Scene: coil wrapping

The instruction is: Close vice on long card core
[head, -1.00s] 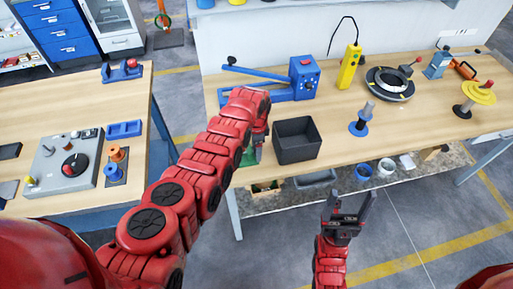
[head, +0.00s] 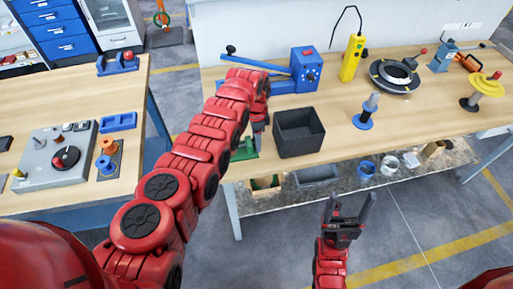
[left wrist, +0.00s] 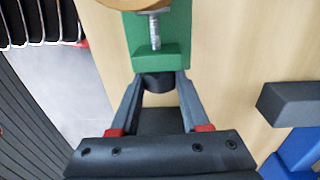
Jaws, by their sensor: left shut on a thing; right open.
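The green vice (left wrist: 160,58) fills the top middle of the left wrist view, with a threaded metal screw (left wrist: 155,32) and a black knob (left wrist: 158,84) at its near end. A tan round end (left wrist: 150,3), likely the card core, is cut off at the top edge. My left gripper (left wrist: 160,80) is shut on the black knob, one finger each side. In the head view the vice (head: 243,151) is small at the table's front-left corner, partly hidden by my left arm; the core is hidden there. My right gripper (head: 348,208) is open and empty in front of the table.
A black open box (head: 299,132) stands right of the vice. Behind are a blue lever tool (head: 305,72) and a yellow device (head: 352,58). A blue-based spindle (head: 364,115) and a dark ring (head: 395,76) lie further right. A second table stands left, across a gap.

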